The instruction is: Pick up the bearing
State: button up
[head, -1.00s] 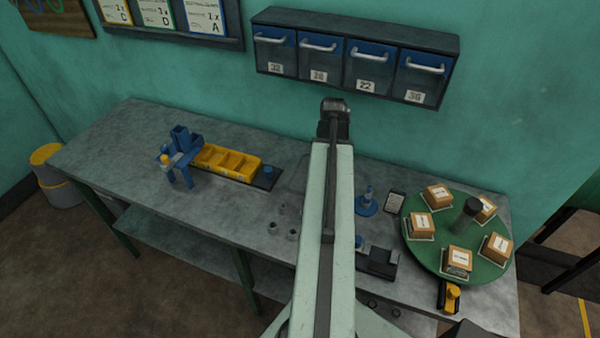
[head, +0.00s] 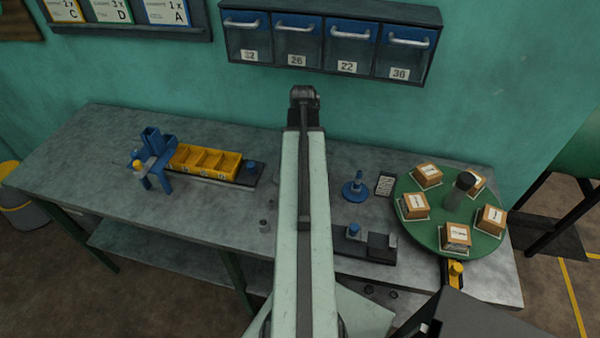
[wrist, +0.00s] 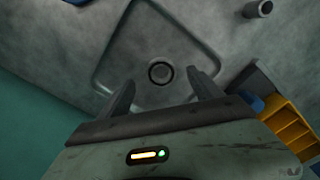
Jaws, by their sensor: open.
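In the wrist view a small dark-centred metal ring (wrist: 160,73), which looks like the bearing, lies on a grey surface inside a raised rounded-square outline. My gripper (wrist: 161,79) is open and empty. Its two fingers stand apart on either side of the ring in the picture. I cannot tell how high the fingers are above it. In the head view my arm hides this part of the bench, and neither the ring nor the fingers can be made out.
A small grey cylinder (wrist: 258,9) stands at the wrist view's top right. A yellow divided bin (head: 205,162) sits left on the bench (head: 100,150). A green turntable (head: 425,232) with several boxes is at right. Drawers (head: 325,45) hang above.

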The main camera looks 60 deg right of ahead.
notch_tip(320, 180, down, 5)
jog(key=b, duration=0.4)
jog(key=shift+w+r, duration=0.1)
jog(key=shift+r, duration=0.2)
jog(key=shift+c, duration=0.3)
jog(key=c, duration=1)
jog(key=shift+r+p, duration=0.1)
jog(key=shift+p, duration=0.25)
